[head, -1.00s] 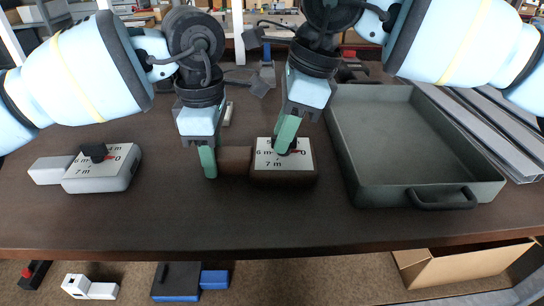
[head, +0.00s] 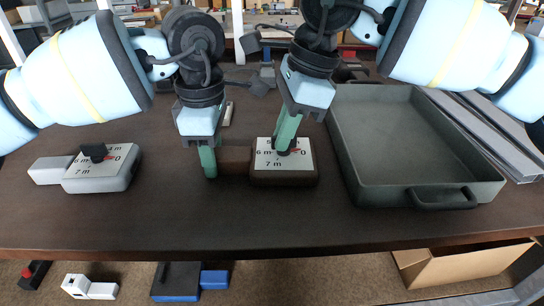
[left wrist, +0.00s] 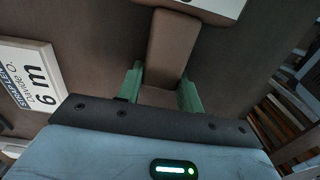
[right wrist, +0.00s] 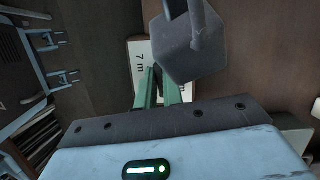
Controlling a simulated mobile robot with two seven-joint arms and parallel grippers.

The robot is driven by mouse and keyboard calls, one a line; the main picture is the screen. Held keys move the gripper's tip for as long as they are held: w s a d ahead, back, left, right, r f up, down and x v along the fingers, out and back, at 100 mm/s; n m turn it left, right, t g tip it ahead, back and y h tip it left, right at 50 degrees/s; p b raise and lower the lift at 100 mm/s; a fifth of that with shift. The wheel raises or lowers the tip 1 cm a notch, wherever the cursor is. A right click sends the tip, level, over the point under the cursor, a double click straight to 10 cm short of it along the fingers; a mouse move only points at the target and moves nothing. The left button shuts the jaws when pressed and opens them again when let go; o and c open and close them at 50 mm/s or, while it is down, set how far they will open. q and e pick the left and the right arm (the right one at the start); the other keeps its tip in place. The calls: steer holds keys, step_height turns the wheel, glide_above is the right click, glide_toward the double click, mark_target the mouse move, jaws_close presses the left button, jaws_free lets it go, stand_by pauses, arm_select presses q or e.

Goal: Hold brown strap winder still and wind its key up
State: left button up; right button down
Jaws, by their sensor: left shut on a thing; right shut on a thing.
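The brown strap winder (head: 284,179) lies on the dark table, with a white dial face marked "6 m" and "7 m" on its top. My left gripper (head: 209,172) is shut on the narrow brown end of the winder; the left wrist view shows its green fingers (left wrist: 160,88) on both sides of that end. My right gripper (head: 285,147) comes down onto the dial and is shut on the winder's key, which its fingers mostly hide. In the right wrist view the green fingers (right wrist: 158,88) stand over the white dial face (right wrist: 139,62).
A white winder (head: 100,170) with a black key stands at the left of the table. A grey tray (head: 346,150) with a front handle stands close right of the brown winder. Metal profiles (head: 490,125) lie beyond it. The table's front is clear.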

steer(key=n+g, duration=0.1)
steer(key=n, duration=0.3)
steer(key=shift+n, duration=0.3)
